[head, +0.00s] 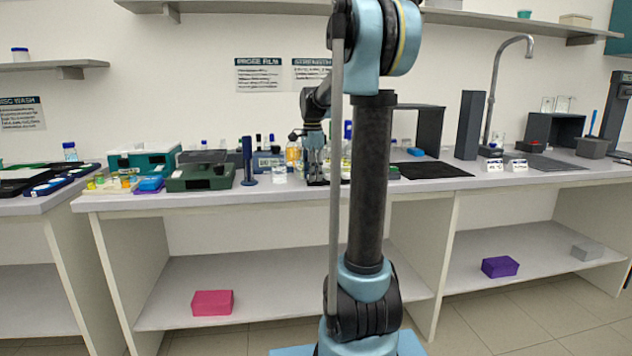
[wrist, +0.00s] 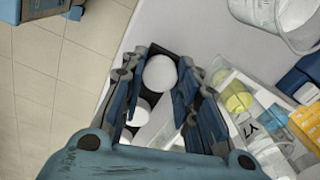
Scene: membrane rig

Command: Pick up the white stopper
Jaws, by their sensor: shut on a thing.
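In the wrist view, the white stopper (wrist: 160,72) shows as a pale round top between the fingertips of my gripper (wrist: 163,88). The fingers are closed in on it from both sides. A second white round shape (wrist: 137,111) shows lower, close to the left finger, and I cannot tell what it is. In the head view my gripper (head: 316,178) points down at the bench near its front edge. The stopper cannot be made out there.
A clear beaker (wrist: 290,22) and a tray with yellow-capped pieces (wrist: 238,102) lie right of my gripper. In the head view, a small clear beaker (head: 279,174), a dark blue stand (head: 248,165) and bottles (head: 293,152) stand close by. The bench edge (head: 215,201) is near.

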